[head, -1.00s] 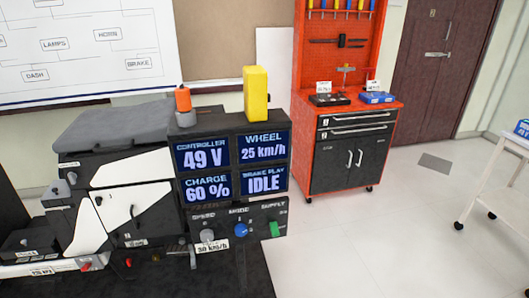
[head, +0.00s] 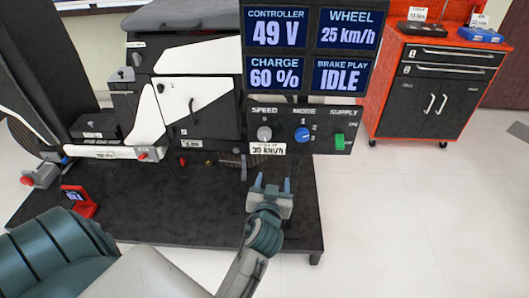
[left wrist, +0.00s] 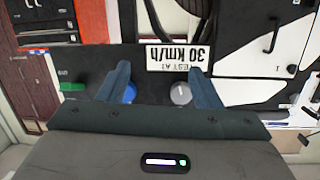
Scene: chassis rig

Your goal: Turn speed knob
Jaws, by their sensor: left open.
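The grey speed knob (head: 264,133) sits under the SPEED label on the black control panel (head: 284,115). It also shows in the left wrist view (left wrist: 181,94), near one of my fingers. The blue mode knob (head: 302,134) and green supply switch (head: 339,141) are to its right in the head view. A "30 km/h" label (head: 266,149) is below the speed knob. My left gripper (head: 271,186) is open and empty, below and in front of the panel, apart from the knob. My right gripper is not in view.
Screens (head: 314,47) above the panel read 49 V, 25 km/h, 60 % and IDLE. A black platform (head: 180,215) lies below the chassis rig.

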